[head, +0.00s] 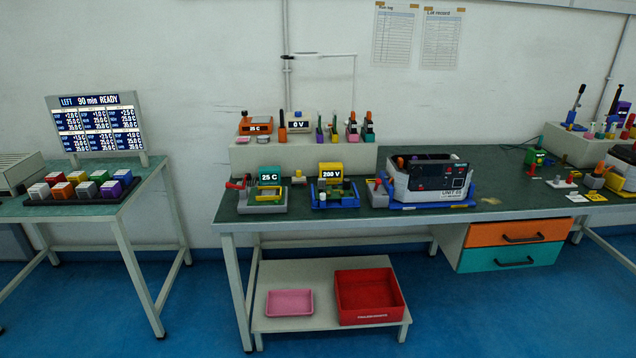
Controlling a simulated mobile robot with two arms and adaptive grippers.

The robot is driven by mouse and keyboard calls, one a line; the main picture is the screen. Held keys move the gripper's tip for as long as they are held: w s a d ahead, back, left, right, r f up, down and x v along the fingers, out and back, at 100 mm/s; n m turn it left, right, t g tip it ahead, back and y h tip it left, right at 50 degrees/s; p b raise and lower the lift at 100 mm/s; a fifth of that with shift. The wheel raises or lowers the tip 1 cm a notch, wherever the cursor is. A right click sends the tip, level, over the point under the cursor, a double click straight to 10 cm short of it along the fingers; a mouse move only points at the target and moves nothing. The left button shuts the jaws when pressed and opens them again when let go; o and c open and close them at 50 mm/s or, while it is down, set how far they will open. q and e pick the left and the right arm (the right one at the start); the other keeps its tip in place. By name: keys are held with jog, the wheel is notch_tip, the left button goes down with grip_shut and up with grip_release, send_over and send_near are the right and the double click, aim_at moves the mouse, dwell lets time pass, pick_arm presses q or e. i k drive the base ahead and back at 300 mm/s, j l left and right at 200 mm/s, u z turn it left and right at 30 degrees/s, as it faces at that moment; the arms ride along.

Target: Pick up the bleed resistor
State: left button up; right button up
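I cannot tell for sure which thing is the bleed resistor; nothing in view carries a readable label for it. Several small upright tools stand on the raised grey shelf (300,158) at the back of the green bench, among them an orange one (283,127) and a dark one with an orange top (369,127). In front of the shelf are a green 25 C meter (269,177) and a yellow 200 V meter (331,173) in a blue holder. Neither of my grippers shows.
A large unit (428,180) sits in a blue tray on the bench (500,203). Several coloured blocks (78,186) stand on the left table under a display (98,124). A red bin (368,297) and pink tray (289,303) are below. The blue floor in front is clear.

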aim_at(299, 179)
jog(key=i+u, duration=0.1)
jog(key=u, duration=0.35)
jog(key=i+l+u, duration=0.2)
jog(key=l+u, duration=0.15)
jog(key=i+l+u, duration=0.15)
jog(key=l+u, duration=0.25)
jog(key=l, duration=0.15)
jog(key=i+l+u, duration=0.1)
jog(key=l+u, duration=0.25)
jog(key=l, duration=0.15)
jog(key=l+u, duration=0.35)
jog(key=l, duration=0.15)
